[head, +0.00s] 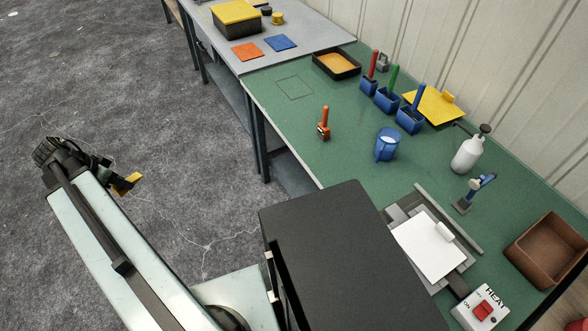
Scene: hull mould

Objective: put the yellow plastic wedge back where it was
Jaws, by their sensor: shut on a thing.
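My gripper (113,177) is at the left of the head view, out over the grey floor and well away from the tables. It is shut on a small yellow piece, the yellow plastic wedge (127,184), which sticks out from the jaws. The jaws partly hide the wedge. A thin dark square outline (294,88) is marked on the bare green table top (345,150), near its far left corner.
The green table holds an orange-handled tool (324,122), blue holders (410,121), a blue mug (387,144), a white bottle (467,154) and a brown tray (518,248). A grey table (305,27) adjoins behind. Floor around my gripper is clear.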

